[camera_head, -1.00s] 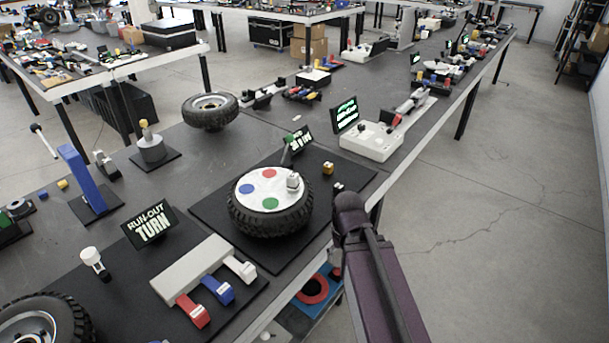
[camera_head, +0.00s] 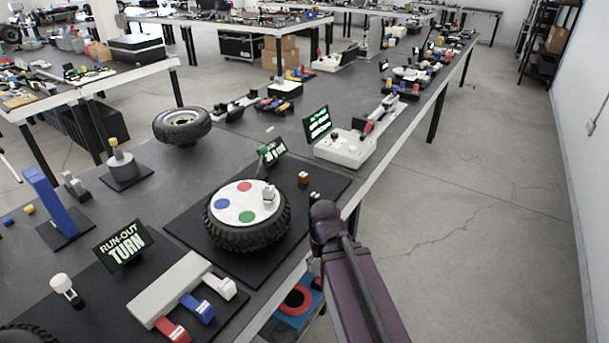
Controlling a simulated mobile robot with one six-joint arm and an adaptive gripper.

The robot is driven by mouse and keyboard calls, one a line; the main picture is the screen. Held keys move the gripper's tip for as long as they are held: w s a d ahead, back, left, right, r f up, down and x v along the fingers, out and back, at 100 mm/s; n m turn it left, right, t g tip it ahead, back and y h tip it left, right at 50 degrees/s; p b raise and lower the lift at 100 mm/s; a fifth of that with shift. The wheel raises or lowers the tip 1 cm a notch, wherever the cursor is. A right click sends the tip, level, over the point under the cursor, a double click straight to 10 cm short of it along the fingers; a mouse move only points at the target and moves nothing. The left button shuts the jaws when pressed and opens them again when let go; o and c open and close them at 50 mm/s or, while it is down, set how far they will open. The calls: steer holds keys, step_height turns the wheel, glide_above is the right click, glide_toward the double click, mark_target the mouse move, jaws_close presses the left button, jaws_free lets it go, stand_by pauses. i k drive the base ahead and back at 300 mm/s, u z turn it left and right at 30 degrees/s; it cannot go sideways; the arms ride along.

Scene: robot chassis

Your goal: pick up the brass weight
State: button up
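A small brass-coloured block (camera_head: 303,178) sits on the black mat, just right of and behind the tyre with the white disc. It is the likeliest brass weight, but it is too small to be certain. A brass-yellow knob (camera_head: 113,142) also tops a grey cylinder at the left. My purple arm (camera_head: 350,285) rises from the bottom, and its dark rounded end (camera_head: 323,212) appears in front of the mat's right edge. I cannot make out gripper fingers.
The tyre (camera_head: 247,228) carries a white disc with coloured dots and a small metal block (camera_head: 268,195). A tiny dark-and-white item (camera_head: 315,196) shows near the arm's end. A white device (camera_head: 345,148) stands behind. Open floor (camera_head: 480,230) lies to the right.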

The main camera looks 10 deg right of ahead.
mark_target(303, 176)
steer(key=k, duration=1.3)
steer(key=z, duration=0.6)
steer(key=i, duration=1.65)
steer(key=u, duration=0.35)
